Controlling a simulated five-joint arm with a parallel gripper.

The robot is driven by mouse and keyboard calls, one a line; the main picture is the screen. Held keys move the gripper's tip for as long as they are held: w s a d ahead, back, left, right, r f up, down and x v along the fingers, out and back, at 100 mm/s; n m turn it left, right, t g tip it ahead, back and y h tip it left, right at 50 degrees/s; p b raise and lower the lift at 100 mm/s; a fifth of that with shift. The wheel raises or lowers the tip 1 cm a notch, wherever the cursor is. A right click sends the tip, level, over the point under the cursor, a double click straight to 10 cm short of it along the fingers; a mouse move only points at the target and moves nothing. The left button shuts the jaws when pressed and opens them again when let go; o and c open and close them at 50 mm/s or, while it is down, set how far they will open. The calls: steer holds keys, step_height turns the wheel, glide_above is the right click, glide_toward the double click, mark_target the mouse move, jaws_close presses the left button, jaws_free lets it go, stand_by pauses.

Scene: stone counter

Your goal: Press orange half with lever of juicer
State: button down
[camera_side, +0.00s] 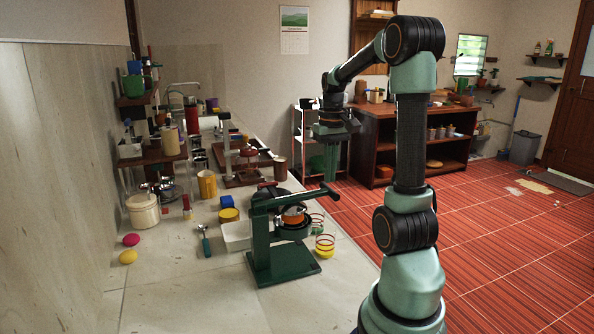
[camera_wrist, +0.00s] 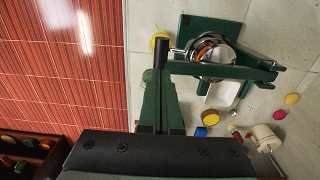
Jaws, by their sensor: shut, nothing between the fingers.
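The green juicer (camera_side: 262,250) stands on the counter, and it also shows in the wrist view (camera_wrist: 192,30). Its lever (camera_side: 290,198) is roughly level over the metal cup, with a dark handle at its right end; in the wrist view the lever (camera_wrist: 225,71) crosses below the cup and the handle (camera_wrist: 161,54) sticks out at its left. Orange colour, seemingly the orange half (camera_side: 292,220), shows in the cup under the lever, partly hidden. My gripper (camera_side: 331,178) is shut and empty, pointing down above the handle end. In the wrist view its fingertips (camera_wrist: 160,80) appear close to the handle; contact is unclear.
The front counter is clear.

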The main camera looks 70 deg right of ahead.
steer(key=shift+f, duration=1)
stand_by(3.4)
steer(key=shift+r, duration=3.65)
steer(key=w+a+n+t, duration=0.2)
steer(key=a+n, duration=0.1)
steer(key=a, duration=0.6)
steer(key=w+a+f+n+t, duration=0.1)
steer(key=w+a+n, duration=0.1)
steer(key=a, duration=0.8)
steer(key=w+a+f+n+t, duration=0.1)
steer(key=a+n, duration=0.3)
steer(key=a, duration=0.6)
steer(key=shift+w+a+f+t, duration=0.2)
steer(key=shift+w+t, duration=0.4)
steer(key=shift+t, duration=0.2)
